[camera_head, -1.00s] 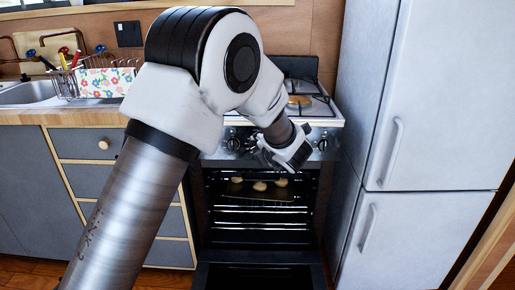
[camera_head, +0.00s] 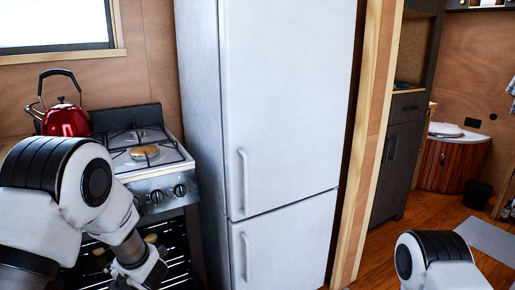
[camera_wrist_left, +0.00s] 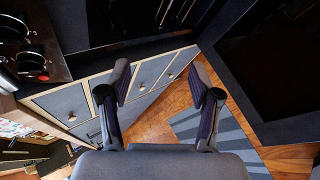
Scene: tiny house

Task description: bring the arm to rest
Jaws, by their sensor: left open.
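My left arm comes in from the left in the head view, bent at its elbow in front of the stove.
A red kettle (camera_head: 66,118) stands on the stove. A tall fridge (camera_head: 280,110) is right of it. A wooden partition (camera_head: 372,140) and open floor (camera_head: 405,235) lie further right.

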